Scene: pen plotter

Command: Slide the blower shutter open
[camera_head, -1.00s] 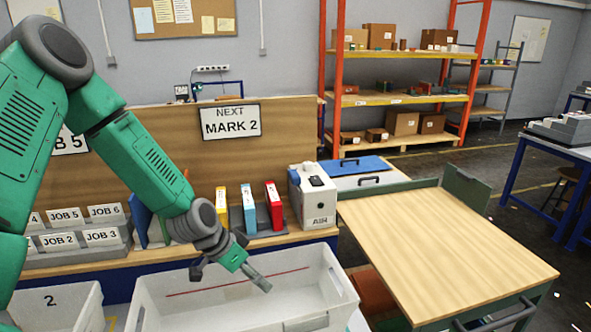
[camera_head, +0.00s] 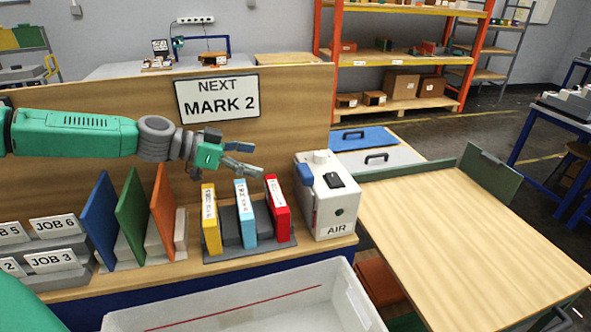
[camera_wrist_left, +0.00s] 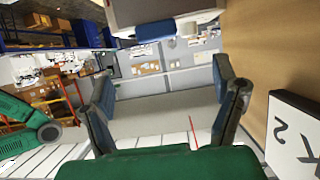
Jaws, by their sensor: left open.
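The white blower box (camera_head: 330,205), labelled AIR, stands at the right end of the bench. In the left wrist view the open fingers (camera_wrist_left: 168,92) frame empty space, with a grey box and a blue piece (camera_wrist_left: 153,29) at the top edge. My right gripper is not seen.
Yellow (camera_head: 211,219), light blue (camera_head: 245,213) and red (camera_head: 277,207) binders stand below the gripper. The wooden backboard with the MARK 2 sign (camera_head: 217,97) rises behind. A white bin (camera_head: 230,305) is in front, and a bare wooden table (camera_head: 470,235) is to the right.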

